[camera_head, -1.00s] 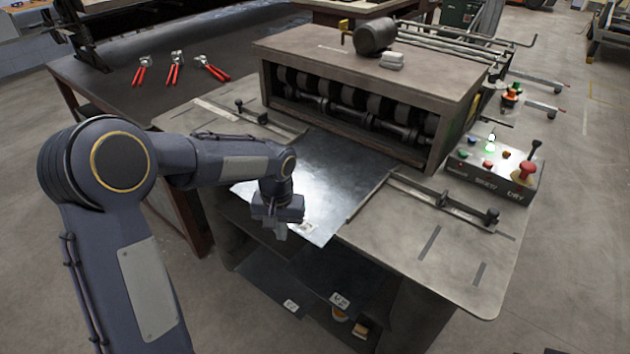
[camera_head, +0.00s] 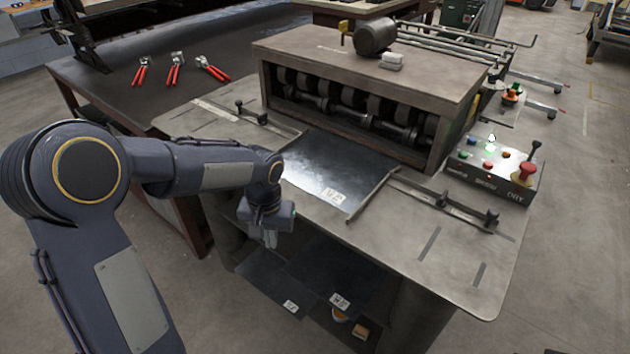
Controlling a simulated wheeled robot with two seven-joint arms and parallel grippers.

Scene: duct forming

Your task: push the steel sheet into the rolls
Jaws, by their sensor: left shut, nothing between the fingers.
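The steel sheet (camera_head: 332,176) lies flat on the machine's feed table, between the two side guides, with a white label near its front edge. Its far edge reaches the opening below the rolls (camera_head: 350,108); whether the rolls grip it is hidden in shadow. My left gripper (camera_head: 270,238) is shut and empty. It hangs in front of the table's front edge, left of the sheet's near edge and apart from it. My right gripper is not in view.
A control box (camera_head: 495,172) with buttons and a lit green lamp stands at the right. More labelled sheets (camera_head: 335,275) lie on the shelf below. Red-handled snips (camera_head: 174,70) lie on the dark bench at the left. The table's front right is clear.

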